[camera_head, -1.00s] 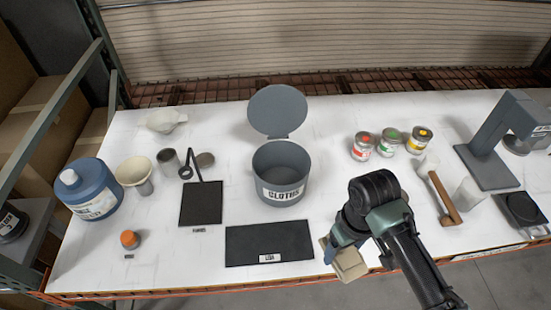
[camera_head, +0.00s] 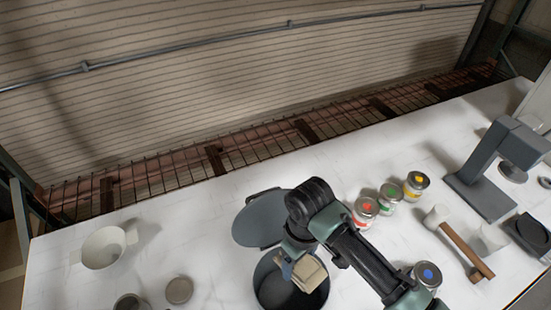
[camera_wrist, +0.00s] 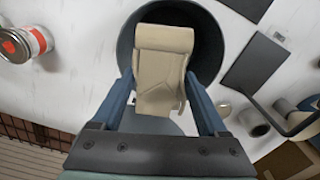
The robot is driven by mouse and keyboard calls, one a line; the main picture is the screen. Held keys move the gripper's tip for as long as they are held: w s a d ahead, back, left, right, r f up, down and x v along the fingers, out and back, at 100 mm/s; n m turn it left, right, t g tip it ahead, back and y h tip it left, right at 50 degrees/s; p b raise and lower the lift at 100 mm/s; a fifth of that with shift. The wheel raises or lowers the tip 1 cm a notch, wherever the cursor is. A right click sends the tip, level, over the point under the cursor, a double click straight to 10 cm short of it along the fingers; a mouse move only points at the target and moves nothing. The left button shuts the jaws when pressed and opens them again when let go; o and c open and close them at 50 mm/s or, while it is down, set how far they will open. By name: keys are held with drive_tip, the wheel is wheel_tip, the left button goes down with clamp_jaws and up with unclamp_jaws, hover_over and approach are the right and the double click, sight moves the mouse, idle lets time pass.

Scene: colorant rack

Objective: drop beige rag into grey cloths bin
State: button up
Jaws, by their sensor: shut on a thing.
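The beige rag (camera_head: 305,272) is folded and held between the fingers of my gripper (camera_head: 290,262). The rag also shows in the wrist view (camera_wrist: 160,75), between the two blue fingers of my gripper (camera_wrist: 160,95). The grey cloths bin (camera_head: 262,285) stands on the table with its round lid (camera_head: 260,220) tipped open at the back. The rag is over the bin's open mouth in both views. In the wrist view the bin's rim (camera_wrist: 125,45) surrounds the rag. The bin's label is out of sight, and I cannot tell how deep the rag sits.
Paint tins with red (camera_head: 366,210), green (camera_head: 388,195) and yellow (camera_head: 416,184) marks stand right of the bin. A blue-marked tin (camera_head: 427,276) is beside my arm. A mallet (camera_head: 458,243) lies further right. A white funnel-like bowl (camera_head: 105,248) sits at left.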

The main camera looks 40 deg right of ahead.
drive_tip(key=shift+w, duration=0.15)
drive_tip(key=shift+f+b, duration=0.6)
drive_tip(key=shift+b, duration=0.05)
drive_tip(key=f+b, duration=0.4)
drive_tip(key=shift+s+f+b, duration=0.2)
drive_tip(key=shift+f+b, duration=0.1)
drive_tip(key=shift+f, duration=0.05)
drive_tip(key=o, duration=1.1)
drive_tip(key=shift+r, duration=0.15)
